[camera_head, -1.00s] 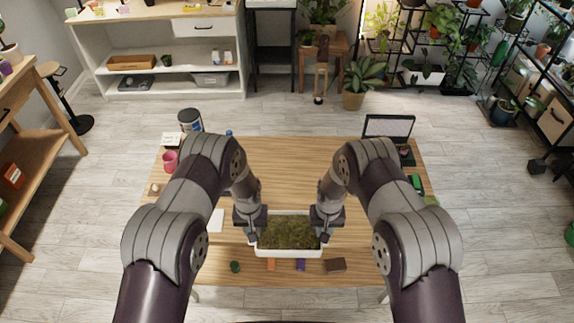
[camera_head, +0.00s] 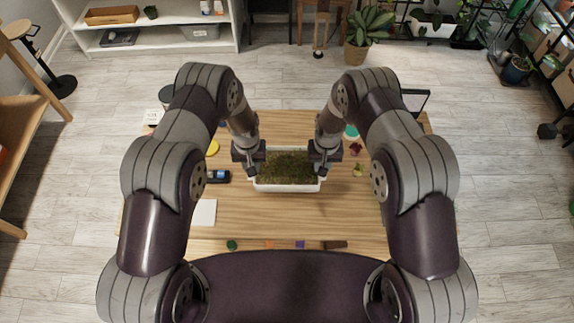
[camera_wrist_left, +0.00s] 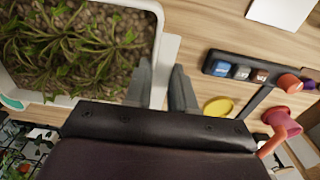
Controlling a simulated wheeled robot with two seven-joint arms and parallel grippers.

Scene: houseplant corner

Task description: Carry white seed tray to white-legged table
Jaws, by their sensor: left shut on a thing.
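The white seed tray (camera_head: 287,186) is a white box full of soil and green seedlings. It is level between my two grippers over the wooden table (camera_head: 262,222); I cannot tell how high. My left gripper (camera_head: 249,170) is shut on the tray's left end. In the left wrist view its fingers (camera_wrist_left: 164,88) are close together on a white lip beside the tray wall (camera_wrist_left: 152,45). My right gripper (camera_head: 322,171) is at the tray's right end in a mirrored pose, apparently holding it; its fingertips are small. The table's legs are hidden.
A white card (camera_head: 204,212) and a dark holder (camera_head: 217,176) lie left of the tray. A yellow disc (camera_wrist_left: 218,106) and a red pot (camera_wrist_left: 282,122) are near the left gripper. Small items line the front edge, including a green one (camera_head: 232,245). A white shelf (camera_head: 150,32) stands behind.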

